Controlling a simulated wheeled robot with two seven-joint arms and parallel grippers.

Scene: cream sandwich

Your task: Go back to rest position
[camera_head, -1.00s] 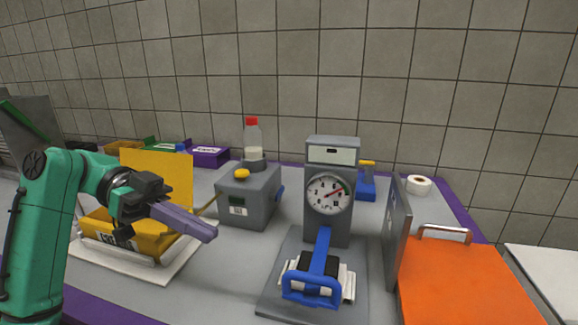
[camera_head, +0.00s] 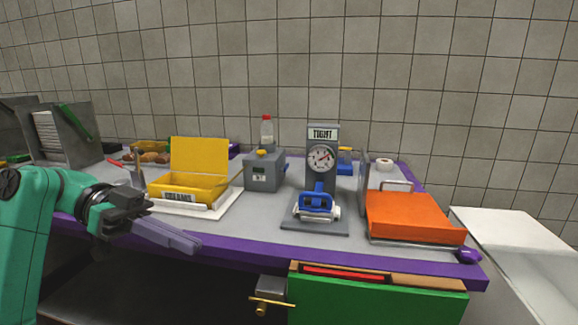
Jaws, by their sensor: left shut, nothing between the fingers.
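My left gripper (camera_head: 165,236) reaches in from the left on a teal arm. Its long grey-purple fingers are shut with nothing between them. It is in front of the table's purple front edge, apart from everything on the table. My right gripper is not in view.
A green panel (camera_head: 375,302) sits below the front edge. A white surface (camera_head: 505,232) is at right.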

